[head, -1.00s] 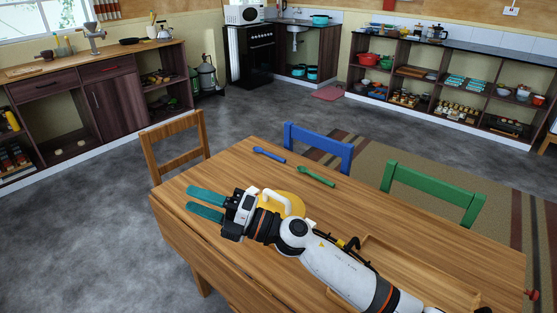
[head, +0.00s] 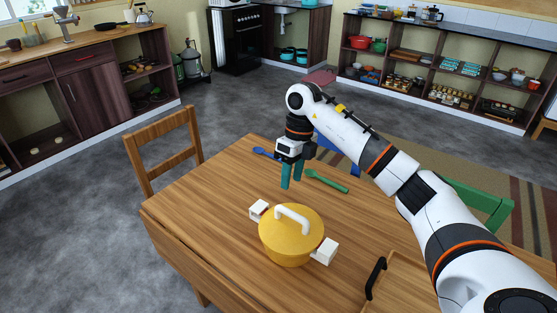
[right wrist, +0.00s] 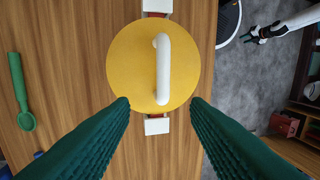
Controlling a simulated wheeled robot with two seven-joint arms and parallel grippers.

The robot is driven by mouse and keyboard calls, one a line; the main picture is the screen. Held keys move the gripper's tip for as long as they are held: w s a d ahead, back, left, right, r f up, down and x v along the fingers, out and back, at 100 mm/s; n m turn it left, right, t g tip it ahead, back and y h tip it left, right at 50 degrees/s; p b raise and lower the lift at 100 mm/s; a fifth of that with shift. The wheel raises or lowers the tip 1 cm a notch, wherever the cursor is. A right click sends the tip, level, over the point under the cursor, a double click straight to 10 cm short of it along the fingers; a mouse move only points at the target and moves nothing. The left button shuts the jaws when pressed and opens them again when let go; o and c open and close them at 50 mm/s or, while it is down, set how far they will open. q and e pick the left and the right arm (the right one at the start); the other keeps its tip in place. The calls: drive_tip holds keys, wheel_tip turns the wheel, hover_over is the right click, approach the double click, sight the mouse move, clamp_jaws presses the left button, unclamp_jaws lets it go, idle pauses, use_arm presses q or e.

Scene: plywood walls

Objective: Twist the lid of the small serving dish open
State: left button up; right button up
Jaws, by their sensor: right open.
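The small serving dish (head: 290,252) is a yellow pot with white side handles, standing on the wooden table. Its yellow lid (head: 274,226) is seated on top, with a white arched handle (head: 292,217). In the right wrist view the lid (right wrist: 130,55) and its handle (right wrist: 163,70) lie ahead, between and beyond my fingertips. My right gripper (head: 291,186) is open and empty, pointing down above the table behind the dish, apart from it. What seems to be my left gripper (right wrist: 250,37) shows small at the upper right of the wrist view, too small to judge its fingers.
A blue spoon (head: 265,154) and a green spoon (head: 326,181) lie on the table (head: 205,215) near its far edge. A wooden tray (head: 400,290) with a black handle is to the dish's right. Chairs stand around the table. The table left of the dish is clear.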

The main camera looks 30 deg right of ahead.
sight(289, 210)
drive_tip(key=f, duration=0.1)
drive_tip(key=s+f+p, duration=0.1)
drive_tip(key=f, duration=0.1)
drive_tip(key=s+a+f, duration=0.1)
drive_tip(key=shift+f, duration=0.2)
drive_tip(key=x, duration=0.2)
drive_tip(key=p+x, duration=0.1)
drive_tip(key=x, duration=0.2)
drive_tip(key=shift+w+f, duration=0.15)
drive_tip(key=shift+f, duration=0.65)
clamp_jaws()
drive_tip(key=shift+n, duration=0.4)
drive_tip(key=shift+a+n+b, duration=0.1)
drive_tip(key=shift+n+b, duration=0.5)
use_arm(q)
drive_tip(key=s, duration=0.3)
drive_tip(key=shift+r, duration=0.2)
use_arm(e)
drive_tip(key=shift+n, duration=0.5)
